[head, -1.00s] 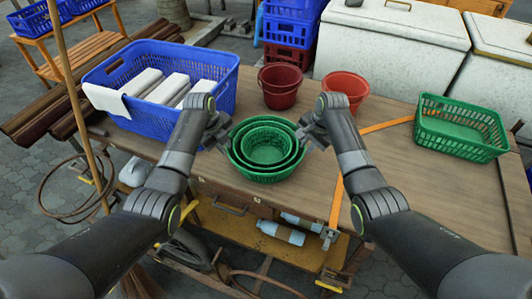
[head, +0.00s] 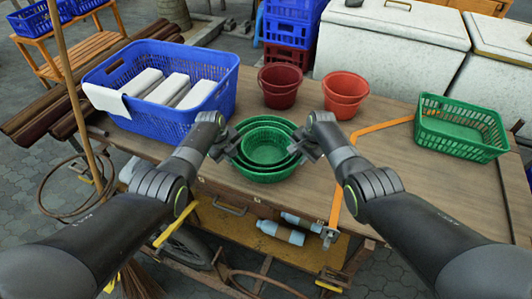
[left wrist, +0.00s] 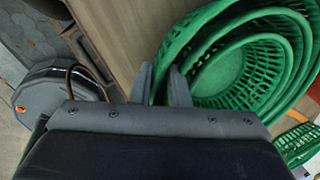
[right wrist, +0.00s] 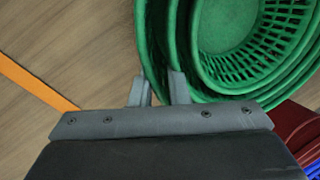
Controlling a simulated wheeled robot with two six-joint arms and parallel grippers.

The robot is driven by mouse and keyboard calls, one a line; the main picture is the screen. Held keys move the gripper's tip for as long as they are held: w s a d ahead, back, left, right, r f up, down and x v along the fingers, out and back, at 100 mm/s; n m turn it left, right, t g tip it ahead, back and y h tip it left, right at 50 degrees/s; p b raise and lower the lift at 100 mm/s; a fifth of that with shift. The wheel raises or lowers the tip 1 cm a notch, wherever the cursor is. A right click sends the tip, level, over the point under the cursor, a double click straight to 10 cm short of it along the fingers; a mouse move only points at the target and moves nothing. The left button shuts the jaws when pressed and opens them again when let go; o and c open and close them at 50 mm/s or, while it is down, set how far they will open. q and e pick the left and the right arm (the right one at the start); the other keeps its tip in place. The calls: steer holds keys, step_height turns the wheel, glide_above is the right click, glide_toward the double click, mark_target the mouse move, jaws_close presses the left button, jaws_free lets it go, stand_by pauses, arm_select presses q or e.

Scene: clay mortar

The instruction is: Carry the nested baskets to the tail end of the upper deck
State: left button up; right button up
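The nested round green baskets (head: 266,176) stand upright on the wooden upper deck (head: 395,180), near its front edge. Their rims show one inside another, and they also show in the left wrist view (left wrist: 232,75) and right wrist view (right wrist: 232,78). My left gripper (head: 230,144) is at the left side of the outer rim, and my right gripper (head: 304,148) is at the right side. Each gripper's fingers stand apart, with the outer basket's edge at or between them. Contact with the rim cannot be made out.
A blue crate (head: 205,118) with white blocks stands left of the baskets. A dark red bucket (head: 279,92) and an orange-red bucket (head: 345,98) stand behind them. A green rectangular basket (head: 462,145) is at the right. An orange strap (head: 384,125) crosses the deck, with bare wood around it.

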arm_select(q)
steer(key=shift+c, duration=0.3)
arm_select(e)
steer(key=shift+c, duration=0.3)
arm_select(q)
jaws_close()
arm_select(e)
jaws_close()
arm_select(q)
steer(key=shift+r, duration=0.1)
arm_select(e)
steer(key=shift+r, duration=0.1)
